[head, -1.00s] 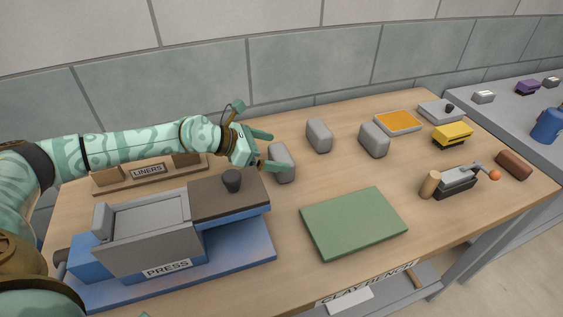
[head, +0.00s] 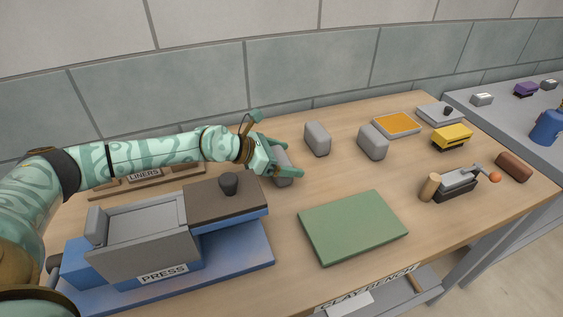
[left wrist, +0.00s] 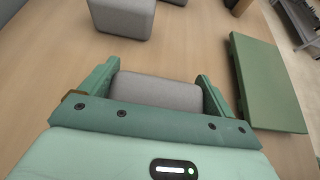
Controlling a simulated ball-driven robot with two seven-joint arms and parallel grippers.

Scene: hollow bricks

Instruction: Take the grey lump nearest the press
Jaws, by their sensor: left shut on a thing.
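The grey lump nearest the press (head: 283,181) is a rounded block on the wooden bench. My left gripper (head: 284,160) is shut on it, one finger on each side. In the left wrist view the lump (left wrist: 158,92) sits between the two green fingers, its near part hidden by the gripper. The press (head: 150,241), blue and grey with a brown lid and dark knob, stands to the left of the lump. Two more grey lumps, a middle one (head: 317,139) and a right one (head: 373,142), stand farther right. My right gripper is not in view.
A green mat (head: 353,227) lies in front of the lumps. A liners rack (head: 106,190) is behind the press, partly behind my arm. An orange-topped tray (head: 397,124), yellow block (head: 452,138) and wire tool (head: 457,185) lie to the right. Bare wood surrounds the lump.

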